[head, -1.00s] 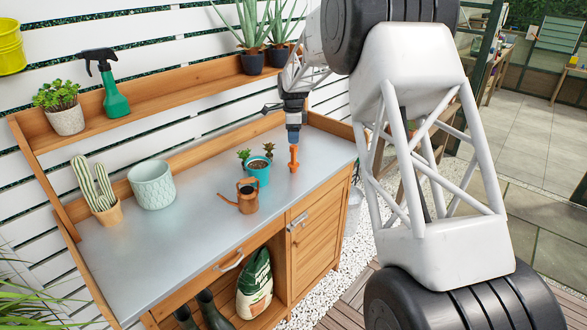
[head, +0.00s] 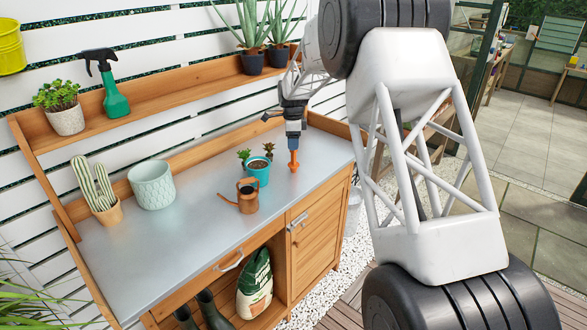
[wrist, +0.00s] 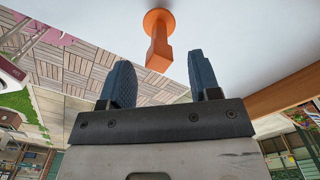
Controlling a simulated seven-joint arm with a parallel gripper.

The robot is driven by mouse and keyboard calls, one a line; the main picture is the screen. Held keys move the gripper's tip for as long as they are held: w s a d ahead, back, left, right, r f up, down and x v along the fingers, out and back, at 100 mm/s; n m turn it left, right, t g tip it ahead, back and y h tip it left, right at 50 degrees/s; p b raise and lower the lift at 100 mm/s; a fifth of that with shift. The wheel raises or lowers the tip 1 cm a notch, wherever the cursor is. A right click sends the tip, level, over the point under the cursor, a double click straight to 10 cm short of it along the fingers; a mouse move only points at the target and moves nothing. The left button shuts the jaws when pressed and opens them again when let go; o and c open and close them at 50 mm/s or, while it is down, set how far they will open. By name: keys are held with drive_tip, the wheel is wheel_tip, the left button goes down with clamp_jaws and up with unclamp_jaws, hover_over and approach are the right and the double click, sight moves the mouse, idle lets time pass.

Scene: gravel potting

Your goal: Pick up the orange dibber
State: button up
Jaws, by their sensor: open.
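The orange dibber (head: 294,162) stands upright on the grey bench top, near its right end. My gripper (head: 294,139) is right above the dibber in the head view and hides its upper part. In the wrist view the dibber (wrist: 159,42) shows its round base and a squarish shaft end, beyond the fingertips and between their lines. My gripper (wrist: 160,80) is open there, with two dark blue fingers apart and nothing between them. I cannot tell whether a finger touches the dibber.
A teal pot (head: 258,171) with small plants and a copper watering can (head: 245,197) stand left of the dibber. A pale pot (head: 152,185) and a potted cactus (head: 97,190) are farther left. The wooden back ledge (head: 190,165) runs behind. The front middle of the bench is clear.

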sight(293, 152)
drive_tip(key=shift+f, duration=0.1)
drive_tip(key=shift+s+d+f, duration=0.1)
drive_tip(key=shift+f, duration=2.4)
drive_tip(key=shift+c, duration=0.2)
clamp_jaws()
drive_tip(key=shift+r, duration=0.15)
